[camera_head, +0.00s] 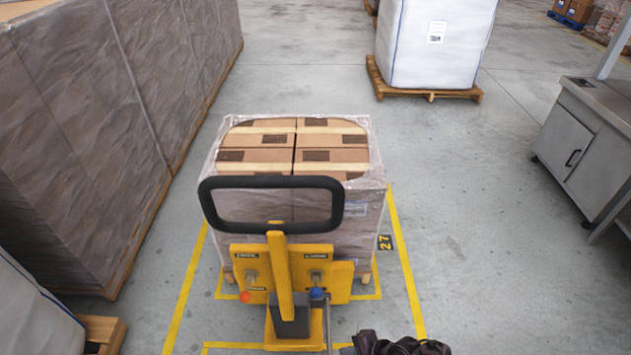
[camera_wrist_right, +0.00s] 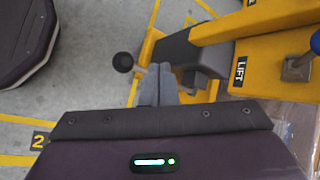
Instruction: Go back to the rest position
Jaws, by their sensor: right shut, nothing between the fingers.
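My right gripper (camera_wrist_right: 158,82) shows in the right wrist view with its two grey fingers together and nothing between them. The fingertips are close to a metal lever with a black ball knob (camera_wrist_right: 123,62) on the yellow pallet truck (camera_wrist_right: 265,62); whether they touch it I cannot tell. In the head view, part of my dark right arm shows at the bottom edge, right of the truck's yellow mast (camera_head: 283,275). The truck has a black loop handle (camera_head: 272,181), a red knob (camera_head: 246,296) and a blue knob (camera_head: 317,294). My left gripper is out of view.
A wrapped pallet of cartons (camera_head: 355,225) stands in front of the truck, within yellow floor lines. Tall wrapped stacks (camera_head: 110,130) line the left. A white bulk bag (camera_head: 435,45) on a pallet stands behind; a metal cabinet (camera_head: 585,145) is right. Floor between them is clear.

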